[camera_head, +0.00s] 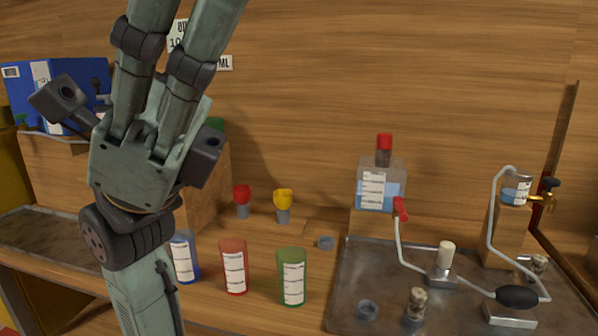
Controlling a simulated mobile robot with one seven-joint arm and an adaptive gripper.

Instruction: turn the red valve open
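The red valve (400,208) appears to be the small red handle low on the right front of a clear bottle (378,186). The bottle holds blue liquid and has a white label and a red cap (384,142). A pale tube (401,248) runs down from the valve to the metal tray. My gripper (162,82) is at the upper left, close to the camera and well left of the valve, not touching it. Its grey-green fingers point up, and their tips are cut off by the top edge, so I cannot tell how far apart they are.
Blue (184,258), red (232,268) and green (291,276) labelled cups stand at the front. Red (241,196) and yellow (283,202) topped pieces stand behind them. The metal tray (367,268) holds tubes, small fittings and a black bulb (517,296). A blue box (28,100) is far left.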

